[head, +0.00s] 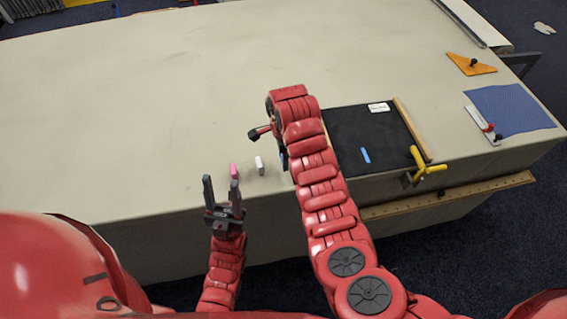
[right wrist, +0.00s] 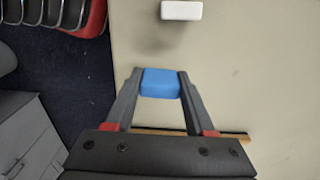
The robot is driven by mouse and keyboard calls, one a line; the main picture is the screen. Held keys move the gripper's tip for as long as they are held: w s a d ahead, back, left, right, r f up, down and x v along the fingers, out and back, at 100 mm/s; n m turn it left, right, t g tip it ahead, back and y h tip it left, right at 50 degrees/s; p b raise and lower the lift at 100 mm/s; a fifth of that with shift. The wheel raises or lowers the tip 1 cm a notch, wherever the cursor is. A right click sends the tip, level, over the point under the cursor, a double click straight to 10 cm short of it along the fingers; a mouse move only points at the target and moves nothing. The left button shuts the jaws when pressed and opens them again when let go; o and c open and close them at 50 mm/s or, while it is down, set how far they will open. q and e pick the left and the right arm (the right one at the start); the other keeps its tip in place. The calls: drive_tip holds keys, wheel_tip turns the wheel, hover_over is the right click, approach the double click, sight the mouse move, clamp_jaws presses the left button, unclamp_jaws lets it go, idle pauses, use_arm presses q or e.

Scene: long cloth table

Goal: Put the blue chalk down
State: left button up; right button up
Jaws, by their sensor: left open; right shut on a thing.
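My right gripper (right wrist: 160,80) is shut on a blue chalk (right wrist: 162,90), held between its two fingertips over the pale table cloth. I cannot tell whether the chalk touches the cloth. In the head view my right arm mostly hides this gripper and its chalk. A white chalk (head: 259,166) stands just left of the arm; a white block also shows ahead of the jaws in the right wrist view (right wrist: 181,10). A pink chalk (head: 233,169) is left of the white one. My left gripper (head: 221,182) is open and empty, near the table's front edge.
A black board (head: 350,125) with wooden edging lies right of my right arm, with a blue stick (head: 365,155) and a white label on it. A yellow clamp (head: 427,168), blue mat (head: 510,108) and orange triangle (head: 468,65) are further right. The left of the table (head: 120,110) is clear.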

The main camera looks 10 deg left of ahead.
drive_tip(key=shift+w+r, duration=0.1)
drive_tip(key=shift+w, duration=0.35)
drive_tip(key=shift+w, duration=0.1)
drive_tip(key=shift+f+p, duration=0.25)
drive_tip(key=shift+p, duration=0.25)
wheel_tip(320, 180, down, 3)
drive_tip(key=shift+r+p, duration=0.2)
drive_tip(key=shift+p, duration=0.3)
drive_tip(key=shift+f, duration=0.3)
drive_tip(key=shift+f, duration=0.2)
drive_tip(key=o, duration=1.2)
